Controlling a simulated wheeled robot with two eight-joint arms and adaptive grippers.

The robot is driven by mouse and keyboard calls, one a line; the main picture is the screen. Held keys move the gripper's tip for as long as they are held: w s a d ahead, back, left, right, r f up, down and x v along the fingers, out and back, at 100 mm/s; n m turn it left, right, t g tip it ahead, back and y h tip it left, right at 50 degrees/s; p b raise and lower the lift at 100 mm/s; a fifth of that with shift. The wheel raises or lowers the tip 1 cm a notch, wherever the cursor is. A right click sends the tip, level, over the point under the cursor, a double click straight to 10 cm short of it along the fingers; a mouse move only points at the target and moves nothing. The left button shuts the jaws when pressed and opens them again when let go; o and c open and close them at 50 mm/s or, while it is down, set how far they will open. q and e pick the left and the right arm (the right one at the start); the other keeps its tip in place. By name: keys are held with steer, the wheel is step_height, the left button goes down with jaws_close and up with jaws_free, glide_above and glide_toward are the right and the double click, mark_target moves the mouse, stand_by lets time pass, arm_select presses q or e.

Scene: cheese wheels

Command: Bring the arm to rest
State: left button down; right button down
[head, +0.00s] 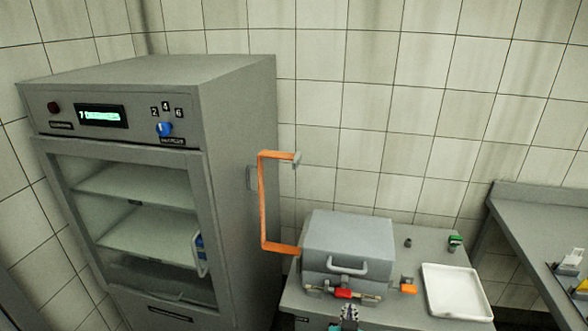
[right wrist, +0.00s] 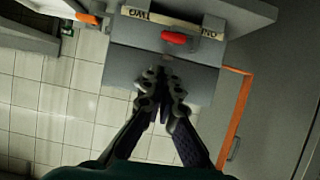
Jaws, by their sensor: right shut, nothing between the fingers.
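My right gripper (head: 347,313) is at the bottom edge of the head view, in front of the grey table with the grey lidded box. In the right wrist view its fingers (right wrist: 163,78) come together at the tips, shut and empty. The grey box (head: 347,243) has a bar handle on its front and stands apart from the fingertips as far as I can tell. A red knob (head: 344,294) on a pale labelled bar is below the handle; the red knob also shows in the right wrist view (right wrist: 174,37). My left gripper is not in view.
A grey glass-door cabinet (head: 225,130) with a lit display and blue dial stands at the left. An orange bent bar (head: 263,205) rises between cabinet and box. A white tray (head: 455,312) lies right of the box. Another grey table (head: 535,225) is at the far right.

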steer(key=s+d+n+g+y, duration=0.2)
steer(key=s+g, duration=0.3)
steer(key=s, duration=0.6)
steer(key=shift+s+d+r+n+y, duration=0.15)
steer(key=shift+r+n+y, duration=0.3)
steer(key=shift+y, duration=0.35)
steer(key=shift+f, duration=0.15)
